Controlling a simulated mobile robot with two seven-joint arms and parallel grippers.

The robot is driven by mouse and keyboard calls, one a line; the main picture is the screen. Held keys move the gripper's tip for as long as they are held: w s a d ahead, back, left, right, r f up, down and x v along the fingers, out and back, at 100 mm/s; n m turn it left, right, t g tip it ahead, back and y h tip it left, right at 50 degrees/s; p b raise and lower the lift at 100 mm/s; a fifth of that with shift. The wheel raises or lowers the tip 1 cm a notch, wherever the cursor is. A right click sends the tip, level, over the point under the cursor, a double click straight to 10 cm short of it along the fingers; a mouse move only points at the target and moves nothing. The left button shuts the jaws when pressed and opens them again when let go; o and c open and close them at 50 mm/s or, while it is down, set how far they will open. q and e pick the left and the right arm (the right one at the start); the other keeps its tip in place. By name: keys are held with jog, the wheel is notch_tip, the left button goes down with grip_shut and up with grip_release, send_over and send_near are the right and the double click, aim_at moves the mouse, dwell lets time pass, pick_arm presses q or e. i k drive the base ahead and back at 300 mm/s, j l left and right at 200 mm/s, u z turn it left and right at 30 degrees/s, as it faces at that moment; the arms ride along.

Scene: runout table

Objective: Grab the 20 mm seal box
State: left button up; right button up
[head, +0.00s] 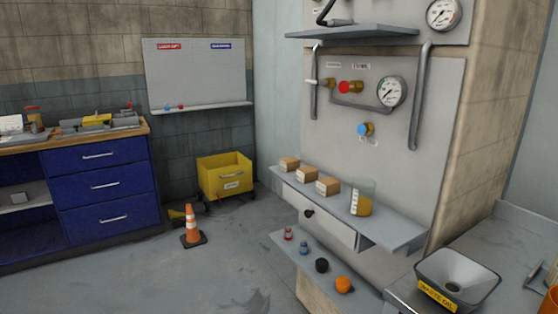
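Three small brown cardboard boxes stand in a row on a grey wall shelf (395,228) in the head view. They are the far box (289,164), the middle box (306,174) and the near box (327,186). Each has a pale label too small to read, so I cannot tell which is the 20 mm seal box. A clear beaker (361,198) with amber liquid stands on the same shelf, to the right of the near box. Neither of my grippers is in view.
Below are a drawer (325,220) and a lower shelf with small caps, including an orange one (344,285). A waste oil tray (455,278) is at lower right. A cone (191,228) and yellow cart (225,177) stand left. The floor between is open.

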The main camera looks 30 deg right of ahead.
aim_at(288, 165)
jog(key=i+j+z, duration=0.1)
jog(key=i+z, duration=0.25)
jog(key=i+j+z, duration=0.3)
jog(key=i, duration=0.25)
jog(key=i+j+z, duration=0.15)
jog(key=z, duration=0.25)
jog(key=i+j+z, duration=0.25)
jog(key=z, duration=0.15)
jog(key=i+j+z, duration=0.25)
jog(key=z, duration=0.15)
jog(key=i+j+z, duration=0.15)
jog(key=j+z, duration=0.25)
